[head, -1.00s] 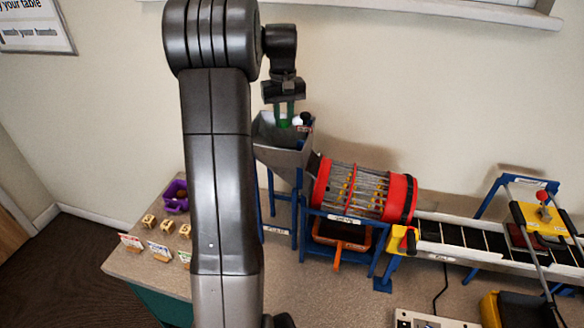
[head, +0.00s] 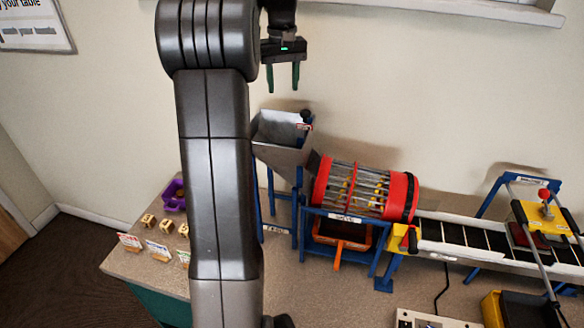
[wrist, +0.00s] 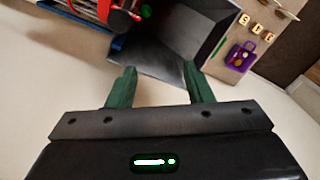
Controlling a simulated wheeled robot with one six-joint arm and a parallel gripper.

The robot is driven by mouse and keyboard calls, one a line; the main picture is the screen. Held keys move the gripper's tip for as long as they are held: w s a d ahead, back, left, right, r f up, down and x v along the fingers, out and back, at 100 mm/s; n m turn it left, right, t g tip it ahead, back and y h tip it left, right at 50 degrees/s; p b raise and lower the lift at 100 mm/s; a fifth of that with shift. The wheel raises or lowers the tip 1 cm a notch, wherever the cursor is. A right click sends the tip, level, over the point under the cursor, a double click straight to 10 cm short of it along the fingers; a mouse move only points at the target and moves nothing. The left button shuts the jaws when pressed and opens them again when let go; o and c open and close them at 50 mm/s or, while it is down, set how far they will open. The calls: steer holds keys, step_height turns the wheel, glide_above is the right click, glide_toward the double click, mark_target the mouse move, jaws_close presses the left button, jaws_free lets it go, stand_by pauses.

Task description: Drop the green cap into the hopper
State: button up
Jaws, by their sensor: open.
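My gripper (head: 283,78) is open and empty above the grey hopper (head: 280,152), clear of its rim, in the head view. In the wrist view the two dark green fingers of my gripper (wrist: 162,88) are spread apart, with the hopper (wrist: 168,66) beyond them. I cannot make out the green cap for certain.
A red-ended drum (head: 365,190) stands right of the hopper, leading to a conveyor (head: 470,237). A purple container (head: 174,195), small wooden blocks (head: 165,227) and cards (head: 157,249) are at the left. The wall is close behind the hopper.

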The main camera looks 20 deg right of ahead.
steer(key=shift+r, duration=2.05)
steer(key=shift+f, duration=0.1)
step_height(320, 180, down, 11)
steer(key=p, duration=0.1)
